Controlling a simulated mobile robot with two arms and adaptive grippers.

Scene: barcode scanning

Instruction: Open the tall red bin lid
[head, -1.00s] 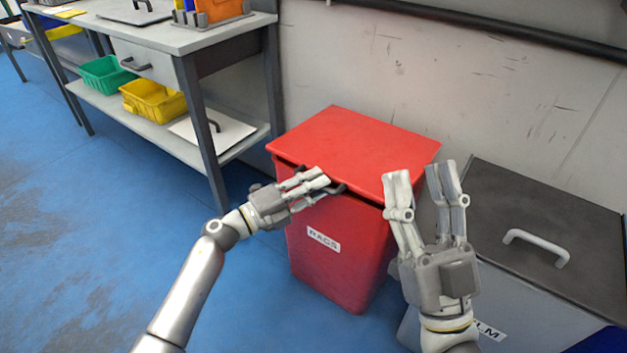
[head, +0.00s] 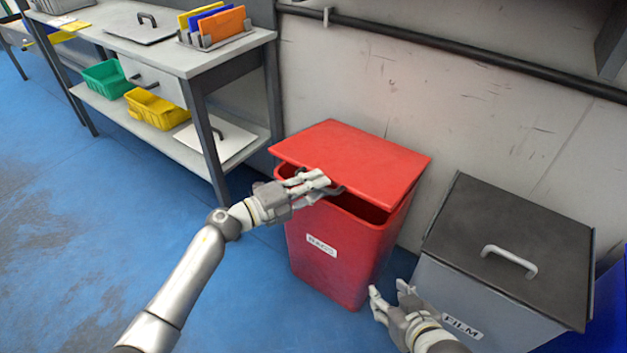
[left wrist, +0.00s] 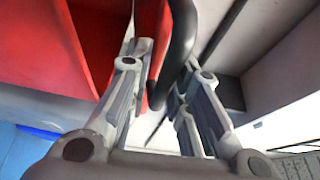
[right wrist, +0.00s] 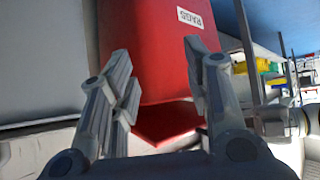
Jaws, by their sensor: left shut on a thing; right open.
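The tall red bin (head: 330,262) stands against the wall with a white label reading RAGS. Its red lid (head: 352,155) is raised a little at the front, and a dark gap shows beneath it. My left gripper (head: 322,183) is shut on the dark lid handle (head: 334,191) at the lid's front edge. The handle (left wrist: 181,45) passes between the fingers in the left wrist view. My right gripper (head: 390,292) is open and empty, low in front of the bin's right side. In the right wrist view, the bin (right wrist: 150,60) shows beyond the open fingers.
A grey bin labelled FILM (head: 480,300) with a dark lid (head: 520,240) stands close on the right. A workbench (head: 235,45) with green (head: 108,78) and yellow trays (head: 155,108) stands on the left. Blue floor is clear at front left.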

